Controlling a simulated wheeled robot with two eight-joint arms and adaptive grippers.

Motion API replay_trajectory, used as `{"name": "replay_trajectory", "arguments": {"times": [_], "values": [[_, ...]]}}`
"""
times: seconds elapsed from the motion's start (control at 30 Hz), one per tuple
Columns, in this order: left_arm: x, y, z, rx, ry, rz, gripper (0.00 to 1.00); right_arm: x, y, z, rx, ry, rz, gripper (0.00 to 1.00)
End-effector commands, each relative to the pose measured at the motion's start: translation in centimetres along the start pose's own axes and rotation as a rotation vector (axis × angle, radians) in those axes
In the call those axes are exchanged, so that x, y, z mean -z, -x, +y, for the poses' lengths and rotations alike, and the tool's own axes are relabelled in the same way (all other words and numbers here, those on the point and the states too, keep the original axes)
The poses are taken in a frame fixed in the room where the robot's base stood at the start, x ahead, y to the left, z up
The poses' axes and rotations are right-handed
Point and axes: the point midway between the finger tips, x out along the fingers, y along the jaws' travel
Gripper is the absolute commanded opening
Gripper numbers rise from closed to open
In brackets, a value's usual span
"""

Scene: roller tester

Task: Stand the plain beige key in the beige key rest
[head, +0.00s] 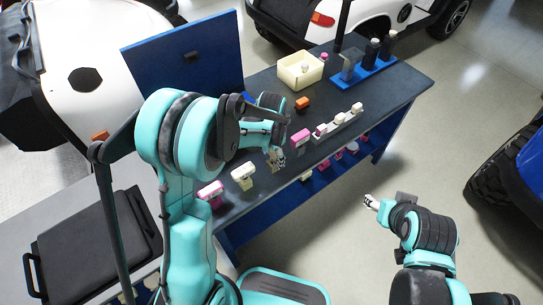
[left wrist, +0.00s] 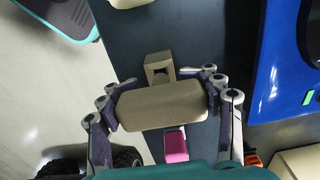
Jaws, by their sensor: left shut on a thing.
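My left gripper (head: 277,157) is over the dark worktop, mostly behind its own arm in the head view. In the left wrist view its fingers (left wrist: 162,104) are shut on the ends of a plain beige key (left wrist: 160,106), a block lying across the picture. Just beyond it is a small square beige piece (left wrist: 159,66) with a dark opening, which looks like the beige key rest. I cannot tell whether key and rest touch. My right gripper (head: 371,202) is over the floor, away from the table; its jaws are too small to judge.
A pink key (head: 300,137) stands beside the left gripper. Another beige key (head: 242,174) and a pink-and-white one (head: 210,191) stand to the left. A blue panel (head: 200,50) rises at back left.

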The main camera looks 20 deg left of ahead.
Motion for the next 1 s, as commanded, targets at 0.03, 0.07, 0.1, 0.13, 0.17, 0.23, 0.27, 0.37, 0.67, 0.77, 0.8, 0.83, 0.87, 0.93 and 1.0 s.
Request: {"name": "replay_trajectory", "arguments": {"times": [0.03,0.07,0.1,0.13,0.17,0.23,0.27,0.37,0.67,0.77,0.8,0.83,0.87,0.93,1.0], "values": [[0.0,-0.3,0.0,0.000,0.000,0.000,0.00,-0.1,-0.2,0.0,0.000,0.000,0.000,0.53],[0.0,-0.4,0.0,0.000,0.000,0.000,0.00,-0.2,-0.3,0.0,0.000,0.000,0.000,0.53],[0.0,-0.5,0.0,0.000,0.000,0.000,0.00,-0.2,-0.3,0.0,0.000,0.000,0.000,0.53],[0.0,-0.6,0.0,0.000,0.000,0.000,0.00,-0.3,-0.4,0.0,0.000,0.000,0.000,0.53],[0.0,-0.7,0.0,0.000,0.000,0.000,0.00,-0.3,-0.5,0.0,0.000,0.000,0.000,0.53],[0.0,-0.9,0.0,0.000,0.000,0.000,0.00,-0.4,-0.6,0.0,0.000,0.000,0.000,0.53],[0.0,-0.9,0.0,0.000,0.000,0.000,0.00,-0.5,-0.7,0.0,0.000,0.000,0.000,0.53],[0.0,-0.8,0.0,0.000,0.000,0.000,0.82,-0.4,-0.6,0.0,0.000,0.000,0.000,0.53],[0.0,-0.8,0.0,0.000,0.000,0.000,0.89,-0.4,-0.6,0.0,0.000,0.000,0.000,0.53],[0.0,-0.7,0.0,0.000,0.000,0.000,0.89,-0.4,-0.6,0.0,0.000,0.000,0.000,0.53],[0.0,-0.4,0.0,0.000,0.000,0.000,0.89,-0.4,-0.6,0.0,0.000,0.000,0.000,0.53],[0.0,-0.2,0.0,0.000,0.000,0.000,0.89,-0.4,-0.6,0.0,0.000,0.000,0.000,0.53],[0.0,0.2,0.0,0.000,0.000,0.000,0.89,-0.4,-0.6,0.0,0.000,0.000,0.000,0.53],[0.0,1.3,0.0,0.000,0.000,0.000,0.89,-0.4,-0.6,0.0,0.000,0.000,0.000,0.53],[-0.1,2.7,0.0,0.000,0.000,0.000,0.89,-0.4,-0.6,0.0,0.000,0.000,0.000,0.53]]}}
